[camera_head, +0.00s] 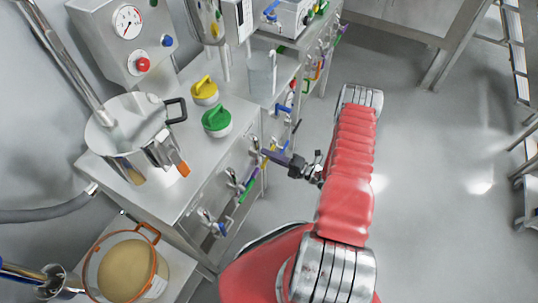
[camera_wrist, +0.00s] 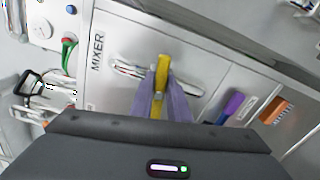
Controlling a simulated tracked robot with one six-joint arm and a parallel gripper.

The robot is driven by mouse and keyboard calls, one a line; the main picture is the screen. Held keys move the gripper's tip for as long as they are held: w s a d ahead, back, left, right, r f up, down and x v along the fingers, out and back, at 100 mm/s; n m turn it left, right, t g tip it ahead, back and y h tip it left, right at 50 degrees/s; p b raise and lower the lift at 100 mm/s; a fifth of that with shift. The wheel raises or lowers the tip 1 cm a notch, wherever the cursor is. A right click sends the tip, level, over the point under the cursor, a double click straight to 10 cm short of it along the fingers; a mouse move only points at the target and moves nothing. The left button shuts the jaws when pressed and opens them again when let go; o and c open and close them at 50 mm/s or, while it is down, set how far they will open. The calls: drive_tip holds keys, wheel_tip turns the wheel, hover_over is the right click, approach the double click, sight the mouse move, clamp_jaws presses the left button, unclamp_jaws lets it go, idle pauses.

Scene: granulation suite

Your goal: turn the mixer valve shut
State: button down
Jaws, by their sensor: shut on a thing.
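The mixer valve has a yellow lever handle (camera_wrist: 162,66) on a slanting silver pipe (camera_wrist: 128,68), on a pale panel beside the printed word MIXER (camera_wrist: 97,52). In the wrist view the lever points up and down the picture, roughly across the pipe. My gripper (camera_wrist: 161,88) is shut on the lever, with one purple-grey finger on each side. The fingers hide part of the lever and the valve body. In the head view my gripper (camera_head: 270,156) reaches left to the bench front, where the lever is small and mostly hidden.
Other valves line the bench front, with a purple handle (camera_wrist: 232,104) and an orange one (camera_wrist: 274,110) close to the right. A steel pot (camera_head: 125,145) and yellow (camera_head: 204,91) and green (camera_head: 217,119) knobbed items stand on the bench.

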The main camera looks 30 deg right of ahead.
drive_tip(key=shift+d+f+m, duration=0.15)
drive_tip(key=shift+f+m, duration=0.05)
drive_tip(key=shift+m, duration=1)
drive_tip(key=c, duration=1.7)
unclamp_jaws()
drive_tip(key=v, duration=1.3)
drive_tip(key=shift+s+d, duration=0.1)
drive_tip(key=shift+s, duration=0.25)
